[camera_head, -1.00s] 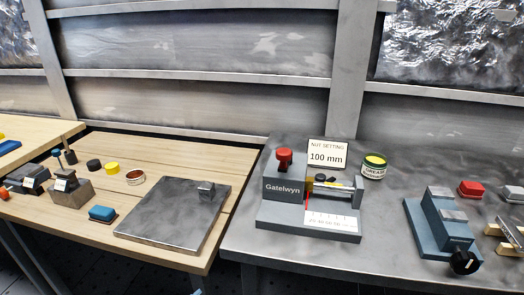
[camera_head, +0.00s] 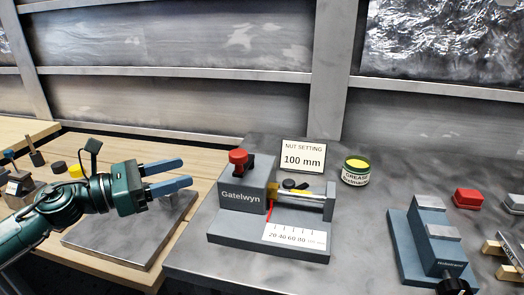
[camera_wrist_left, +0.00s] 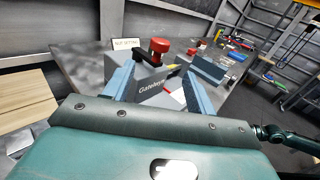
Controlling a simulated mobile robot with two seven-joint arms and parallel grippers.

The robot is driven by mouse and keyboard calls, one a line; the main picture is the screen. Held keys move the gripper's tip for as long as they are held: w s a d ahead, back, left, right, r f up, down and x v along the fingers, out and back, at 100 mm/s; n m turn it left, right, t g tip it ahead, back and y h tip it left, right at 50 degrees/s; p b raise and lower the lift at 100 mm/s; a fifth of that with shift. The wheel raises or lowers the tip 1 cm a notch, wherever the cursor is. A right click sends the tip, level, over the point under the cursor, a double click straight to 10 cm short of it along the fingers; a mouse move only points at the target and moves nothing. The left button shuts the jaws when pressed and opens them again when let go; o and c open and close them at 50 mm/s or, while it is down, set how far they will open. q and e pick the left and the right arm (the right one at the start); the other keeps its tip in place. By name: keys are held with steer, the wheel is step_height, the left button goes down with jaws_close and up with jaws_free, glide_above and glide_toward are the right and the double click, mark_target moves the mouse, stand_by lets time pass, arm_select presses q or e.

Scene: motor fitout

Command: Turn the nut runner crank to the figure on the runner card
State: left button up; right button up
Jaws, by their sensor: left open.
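The nut runner (camera_head: 242,197), a grey block marked Gatelwyn, stands on the metal bench with a red-knobbed crank (camera_head: 238,157) on top. In the left wrist view the red knob (camera_wrist_left: 159,46) shows beyond the fingers. My right gripper is not in view.
A green grease tin (camera_head: 355,172) stands right of the card. A blue-grey fixture (camera_head: 430,240) with a black knob and a red block (camera_head: 468,198) are further right. A flat metal plate (camera_head: 140,235) lies on the wooden table under my left arm.

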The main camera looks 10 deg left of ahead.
mark_target(230, 156)
arm_select(q)
steer(key=p+x, duration=0.3)
steer(key=x, duration=0.3)
steer(key=p+x, duration=0.3)
steer(key=x, duration=0.4)
steer(key=shift+r, duration=0.25)
steer(key=shift+w+d+f, duration=0.1)
steer(key=shift+w+d, duration=0.1)
steer(key=shift+d, duration=0.1)
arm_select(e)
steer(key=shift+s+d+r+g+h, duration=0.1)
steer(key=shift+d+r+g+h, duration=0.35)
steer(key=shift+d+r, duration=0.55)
arm_select(q)
steer(key=c, duration=1)
jaws_close()
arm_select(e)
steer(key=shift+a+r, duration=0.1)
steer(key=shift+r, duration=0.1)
